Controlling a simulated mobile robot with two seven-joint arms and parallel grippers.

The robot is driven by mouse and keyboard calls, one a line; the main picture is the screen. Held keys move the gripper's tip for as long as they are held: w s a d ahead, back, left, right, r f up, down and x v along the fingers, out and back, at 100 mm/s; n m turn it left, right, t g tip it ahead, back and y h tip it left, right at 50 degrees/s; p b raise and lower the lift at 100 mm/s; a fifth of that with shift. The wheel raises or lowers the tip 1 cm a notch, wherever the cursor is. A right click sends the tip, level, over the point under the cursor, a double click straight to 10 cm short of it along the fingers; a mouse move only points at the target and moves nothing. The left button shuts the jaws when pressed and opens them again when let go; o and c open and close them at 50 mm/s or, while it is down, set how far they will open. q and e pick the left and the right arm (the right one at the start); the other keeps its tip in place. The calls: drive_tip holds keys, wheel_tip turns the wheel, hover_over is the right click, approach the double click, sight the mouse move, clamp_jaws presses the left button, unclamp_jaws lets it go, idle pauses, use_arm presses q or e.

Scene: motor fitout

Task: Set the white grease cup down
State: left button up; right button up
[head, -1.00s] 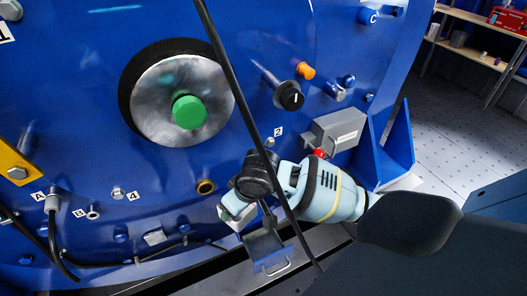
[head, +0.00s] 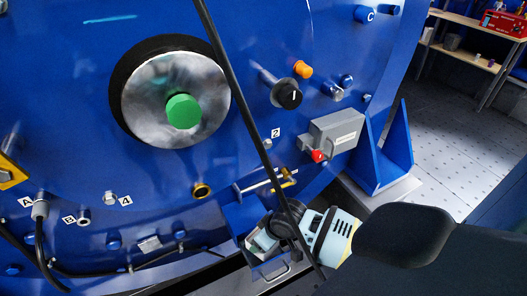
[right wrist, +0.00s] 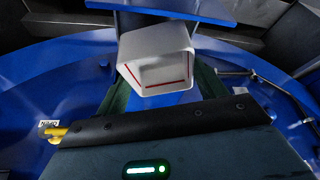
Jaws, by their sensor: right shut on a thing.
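The white grease cup (right wrist: 157,45) is a square, open-topped cup with red lines inside. In the right wrist view it sits between the two dark green fingers of my right gripper (right wrist: 162,82), which is shut on it. The cup is mostly hidden there by the gripper. I cannot tell whether the cup touches the tray. My left gripper is not in view.
The blue motor housing (head: 230,150) fills the left and middle. A yellow-handled valve (head: 286,184) sticks out just above the gripper. A black cable (head: 238,95) hangs across the view. A grey box (head: 336,133) and a blue bracket (head: 388,160) are to the right.

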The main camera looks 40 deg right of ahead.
drive_tip(key=shift+f, duration=0.55)
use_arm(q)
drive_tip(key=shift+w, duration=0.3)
use_arm(e)
wheel_tip(320, 180, down, 4)
drive_tip(key=shift+r+b, duration=0.25)
drive_tip(key=shift+b, duration=0.45)
drive_tip(key=shift+f, duration=0.25)
drive_tip(key=shift+r, duration=0.1)
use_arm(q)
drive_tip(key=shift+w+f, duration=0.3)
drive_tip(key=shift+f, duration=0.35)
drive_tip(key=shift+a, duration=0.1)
use_arm(e)
drive_tip(key=o, duration=1)
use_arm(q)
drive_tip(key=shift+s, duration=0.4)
